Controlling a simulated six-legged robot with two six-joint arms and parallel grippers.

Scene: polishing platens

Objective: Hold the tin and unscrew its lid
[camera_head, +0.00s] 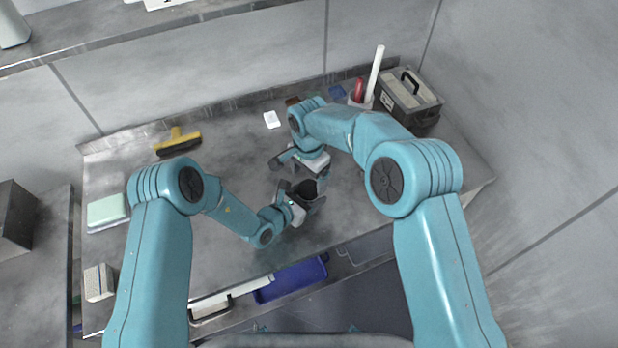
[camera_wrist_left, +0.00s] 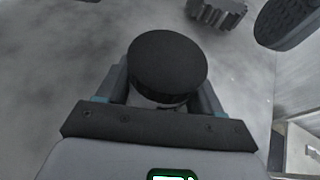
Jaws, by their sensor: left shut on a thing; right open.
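The tin (camera_head: 309,187) is small, dark and round, and stands upright near the middle of the bench. My left gripper (camera_head: 301,197) is shut on it from the near side. In the left wrist view, the black round lid (camera_wrist_left: 167,60) faces the camera between the left fingers and hides most of the tin's body. My right gripper (camera_head: 300,171) is open and empty, just beyond and above the tin. One of its dark fingers also shows at the top right of the left wrist view, apart from the lid.
A yellow-handled brush (camera_head: 178,143) lies at the back left. A white block (camera_head: 271,119) lies at the back middle. A grey toolbox (camera_head: 411,96) and a holder with a white stick (camera_head: 375,73) stand at the back right. A blue bin (camera_head: 292,279) is at the front edge.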

